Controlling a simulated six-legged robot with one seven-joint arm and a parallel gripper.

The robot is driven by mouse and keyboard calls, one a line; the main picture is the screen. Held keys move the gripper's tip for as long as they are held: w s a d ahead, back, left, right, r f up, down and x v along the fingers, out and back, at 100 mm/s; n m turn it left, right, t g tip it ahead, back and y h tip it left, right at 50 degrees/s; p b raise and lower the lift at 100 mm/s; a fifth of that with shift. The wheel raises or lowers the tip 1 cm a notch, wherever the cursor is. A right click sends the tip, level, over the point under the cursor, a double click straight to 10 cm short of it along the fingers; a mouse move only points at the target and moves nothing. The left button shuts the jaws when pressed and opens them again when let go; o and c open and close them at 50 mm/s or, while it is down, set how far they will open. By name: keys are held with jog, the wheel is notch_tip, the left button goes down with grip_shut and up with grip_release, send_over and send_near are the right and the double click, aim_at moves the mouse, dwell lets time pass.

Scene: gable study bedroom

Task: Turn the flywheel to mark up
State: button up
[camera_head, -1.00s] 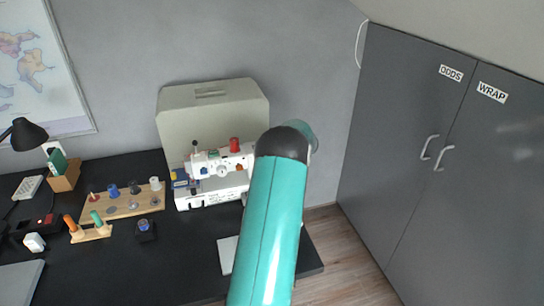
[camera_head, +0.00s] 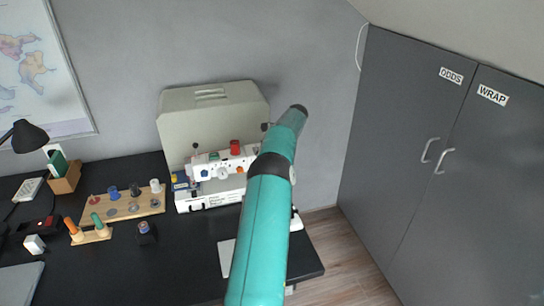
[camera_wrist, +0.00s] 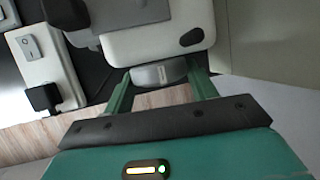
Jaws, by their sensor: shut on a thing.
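The white sewing machine (camera_head: 215,168) stands on the black desk, its right end hidden behind my arm in the head view. In the wrist view its white end (camera_wrist: 155,40) fills the upper middle, with a dark oval on it. The grey flywheel (camera_wrist: 159,73) sticks out from that end. My gripper (camera_wrist: 160,82) is shut on the flywheel, one green finger on each side. The mark on the wheel cannot be made out. My gripper is hidden behind my arm in the head view.
A beige machine cover (camera_head: 212,100) stands behind the machine. A wooden spool board (camera_head: 122,205) and a small rack (camera_head: 92,234) lie to the left on the desk (camera_head: 185,260). A grey cupboard (camera_head: 410,150) stands at the right. A switch plate (camera_wrist: 33,47) shows in the wrist view.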

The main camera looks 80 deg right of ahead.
dwell(0.5)
jog(key=o, duration=1)
jog(key=shift+r, duration=0.1)
